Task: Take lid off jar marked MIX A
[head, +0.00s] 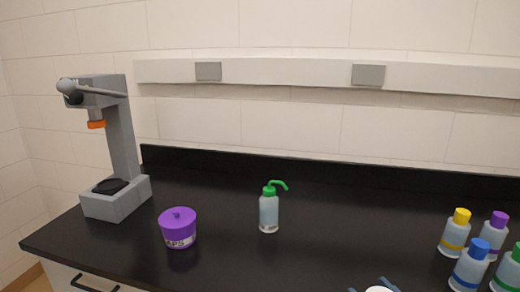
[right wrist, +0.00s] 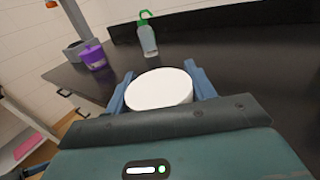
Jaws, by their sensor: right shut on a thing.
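My right gripper (right wrist: 160,77) is shut on a white round thing (right wrist: 160,90), with one blue finger on each side of it. Its flat top faces up; I cannot tell whether it is a lid alone or a lidded jar. In the head view this white thing (head: 380,289) shows only at the bottom edge, between the blue fingertips. No MIX A marking is readable. A purple jar (head: 178,230) with a knobbed purple lid stands on the counter at the left, its label too small to read surely; it also shows in the right wrist view (right wrist: 94,58). My left gripper is not in view.
A green-topped wash bottle (head: 269,212) stands mid-counter. A grey press-like stand (head: 121,150) is at the back left. Bottles with yellow (head: 456,235), purple (head: 493,236), blue (head: 470,268) and green (head: 508,272) caps stand at the right. The black counter (head: 345,225) is clear between.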

